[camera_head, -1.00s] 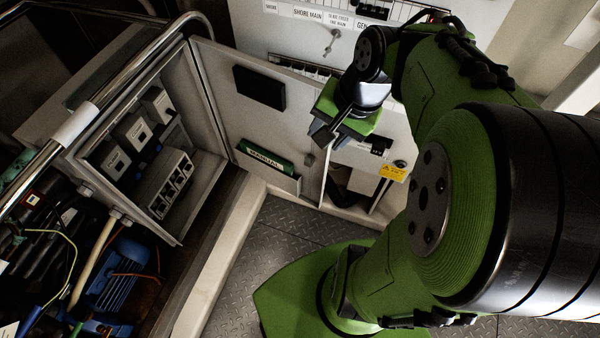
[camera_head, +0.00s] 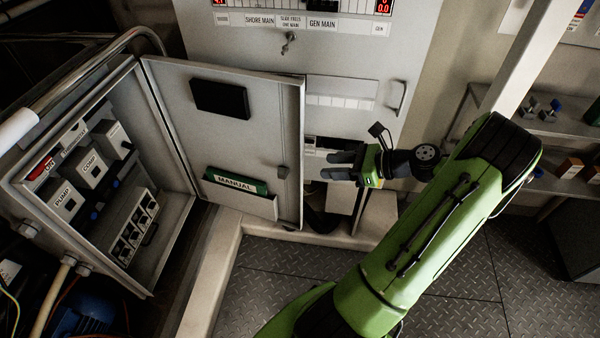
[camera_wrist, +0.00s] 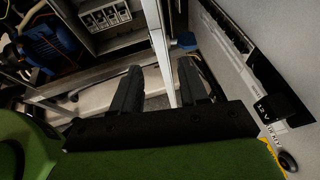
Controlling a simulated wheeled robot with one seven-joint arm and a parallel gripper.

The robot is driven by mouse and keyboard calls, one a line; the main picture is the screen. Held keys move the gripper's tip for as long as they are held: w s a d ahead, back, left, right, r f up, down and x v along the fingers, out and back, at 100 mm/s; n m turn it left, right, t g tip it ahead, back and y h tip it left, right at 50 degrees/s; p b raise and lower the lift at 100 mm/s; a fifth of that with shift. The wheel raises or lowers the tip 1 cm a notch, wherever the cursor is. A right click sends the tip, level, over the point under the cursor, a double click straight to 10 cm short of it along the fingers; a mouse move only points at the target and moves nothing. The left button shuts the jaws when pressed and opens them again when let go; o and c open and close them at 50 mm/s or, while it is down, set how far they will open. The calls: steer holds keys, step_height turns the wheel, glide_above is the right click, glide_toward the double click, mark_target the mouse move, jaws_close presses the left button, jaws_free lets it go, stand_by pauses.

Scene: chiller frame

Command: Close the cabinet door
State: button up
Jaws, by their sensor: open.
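The grey cabinet door (camera_head: 262,131) stands wide open, hinged at the right side of the cabinet (camera_head: 146,268). Its inner face carries a black box, a green manual in a pocket and a small latch near the free edge. My gripper (camera_head: 332,166) is just right of that free edge, fingers pointing left toward it. In the wrist view the fingers of my gripper (camera_wrist: 160,90) are apart, with the door's edge (camera_wrist: 160,50) showing edge-on beyond and between them. I cannot tell whether they touch the door. Breakers and sockets show inside the cabinet.
A tall switch panel (camera_head: 340,55) stands behind the door and gripper. A metal pipe rail (camera_head: 100,50) runs above the cabinet. A pale floor kerb (camera_head: 207,265) lies below the door. Shelves (camera_head: 565,130) stand at the right. The chequered floor between is clear apart from my base.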

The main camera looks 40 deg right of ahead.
mark_target(302, 167)
steer(key=b+x, duration=0.2)
steer(key=x, duration=0.7)
steer(key=shift+w+f+b, duration=0.1)
steer(key=shift+w+b, duration=0.05)
steer(key=shift+b, duration=0.25)
steer(key=shift+c, duration=0.4)
jaws_close()
